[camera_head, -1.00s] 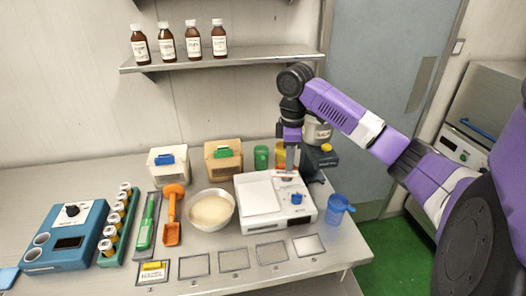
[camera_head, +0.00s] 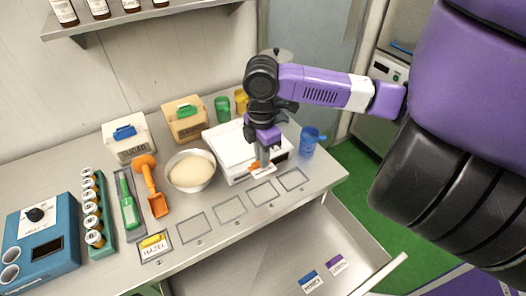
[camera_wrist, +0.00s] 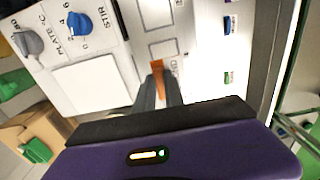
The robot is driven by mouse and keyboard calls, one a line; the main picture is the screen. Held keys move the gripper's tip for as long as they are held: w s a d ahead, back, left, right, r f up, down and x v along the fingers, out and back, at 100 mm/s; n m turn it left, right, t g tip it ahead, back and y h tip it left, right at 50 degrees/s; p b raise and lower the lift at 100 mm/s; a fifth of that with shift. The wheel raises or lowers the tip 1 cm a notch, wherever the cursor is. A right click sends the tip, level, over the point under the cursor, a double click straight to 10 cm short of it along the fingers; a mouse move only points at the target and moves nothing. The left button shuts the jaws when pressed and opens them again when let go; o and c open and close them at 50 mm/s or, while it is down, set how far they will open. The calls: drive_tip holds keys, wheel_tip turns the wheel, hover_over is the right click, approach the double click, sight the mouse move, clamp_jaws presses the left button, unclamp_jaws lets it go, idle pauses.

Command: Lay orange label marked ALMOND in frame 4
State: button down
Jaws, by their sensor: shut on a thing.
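The orange label (camera_head: 256,167) is pinched in my gripper (camera_head: 263,163) near the front right of the bench; its wording is not readable. In the wrist view the orange label (camera_wrist: 157,66) shows between the two fingertips. Frame 4 (camera_head: 262,193), an empty grey outline, lies just in front of and below the gripper in the head view. The label appears above the bench, near that frame; its exact height is hard to tell. The neighbouring frames (camera_head: 229,209) and (camera_head: 293,179) are empty. A yellow HAZEL label (camera_head: 153,241) lies in the leftmost frame.
The white stirrer plate (camera_head: 226,146) stands right behind the gripper. A blue jug (camera_head: 309,139) is to the right, a bowl (camera_head: 191,180) to the left. An open drawer (camera_head: 375,277) below the bench front holds blue (camera_head: 310,280) and purple (camera_head: 336,259) labels.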

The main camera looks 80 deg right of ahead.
drive_tip(key=b, duration=0.8)
approach(262, 189)
drive_tip(key=shift+a+f, duration=0.15)
drive_tip(key=shift+f, duration=2.6)
drive_tip(key=shift+f, duration=0.4)
drive_tip(key=c, duration=0.8)
unclamp_jaws()
wheel_tip(262, 189, up, 7)
drive_tip(key=p, duration=0.5)
idle(0.3)
idle(0.8)
